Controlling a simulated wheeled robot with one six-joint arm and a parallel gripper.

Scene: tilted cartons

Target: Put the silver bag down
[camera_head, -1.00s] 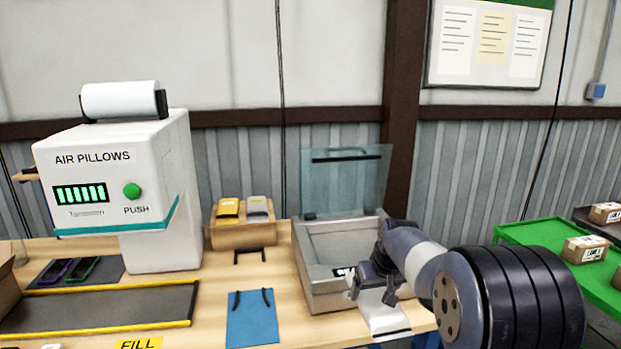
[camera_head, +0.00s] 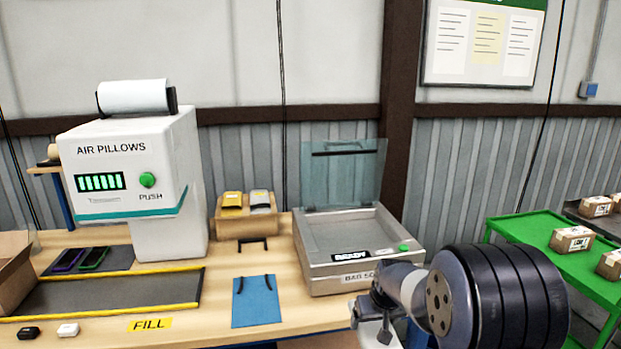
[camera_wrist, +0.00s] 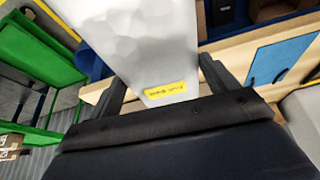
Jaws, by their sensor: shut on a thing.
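The silver bag (camera_wrist: 160,45) is held between the two fingers of my gripper (camera_wrist: 163,80) in the wrist view. It is pale and shiny with a small yellow label near my palm. In the head view my gripper (camera_head: 369,312) is low, in front of the bag sealer, near the table's front edge. Part of the bag (camera_head: 378,337) shows below it, cut by the frame's lower edge. Whether the bag touches anything cannot be told.
The bag sealer (camera_head: 345,284) stands with its clear lid raised and reads READY. A blue mat (camera_head: 256,304) lies bare to its left. Behind is a holder (camera_head: 246,224) with yellow and grey packs. A green cart (camera_head: 530,232) with cartons stands at right.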

